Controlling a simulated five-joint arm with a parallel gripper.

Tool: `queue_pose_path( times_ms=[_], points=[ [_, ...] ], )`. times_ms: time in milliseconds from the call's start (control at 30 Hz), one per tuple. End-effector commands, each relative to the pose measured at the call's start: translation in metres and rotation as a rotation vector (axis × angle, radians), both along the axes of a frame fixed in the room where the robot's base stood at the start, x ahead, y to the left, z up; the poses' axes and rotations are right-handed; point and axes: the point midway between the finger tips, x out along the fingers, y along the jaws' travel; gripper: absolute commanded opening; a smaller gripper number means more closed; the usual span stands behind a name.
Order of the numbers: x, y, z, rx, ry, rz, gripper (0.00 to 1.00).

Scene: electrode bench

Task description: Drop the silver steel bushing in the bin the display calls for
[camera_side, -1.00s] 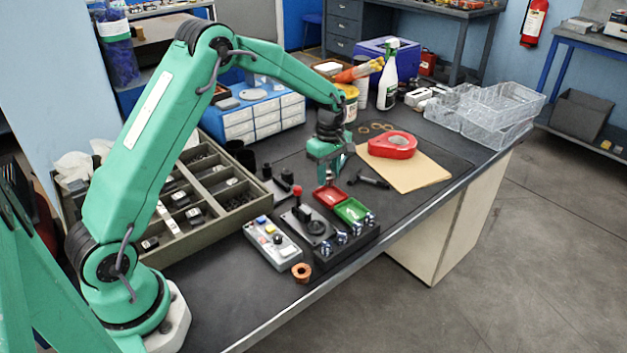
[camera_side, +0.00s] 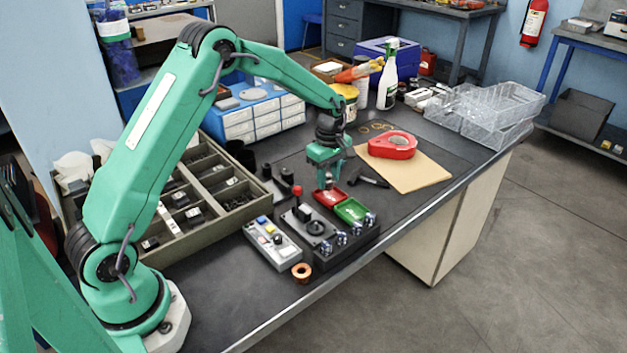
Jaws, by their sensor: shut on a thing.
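My gripper (camera_side: 328,180) points down at the back left of the red bin (camera_side: 331,196). It is shut on a small silver piece, seemingly the silver steel bushing (camera_side: 328,186), which is tiny and partly hidden by the jaws. Its tips are close to the red bin's rim; I cannot tell whether they are over the opening. The green bin (camera_side: 351,210) stands right beside the red one, toward the front right. I cannot make out any readable display.
A black block with several silver pieces (camera_side: 341,238) stands before the bins. Left of it are a joystick unit (camera_side: 303,226) and a grey button box (camera_side: 272,243). A copper ring (camera_side: 302,271) lies at the front edge. A red tape dispenser (camera_side: 392,145) sits behind right.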

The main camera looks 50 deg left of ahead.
Motion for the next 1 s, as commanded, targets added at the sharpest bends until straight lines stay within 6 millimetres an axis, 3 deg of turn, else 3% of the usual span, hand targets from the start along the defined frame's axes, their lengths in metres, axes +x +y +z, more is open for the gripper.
queue_pose_path(
  times_ms=[1000],
  points=[
    [0.000, 0.000, -0.011, 0.000, 0.000, 0.000, 0.09]
  ],
)
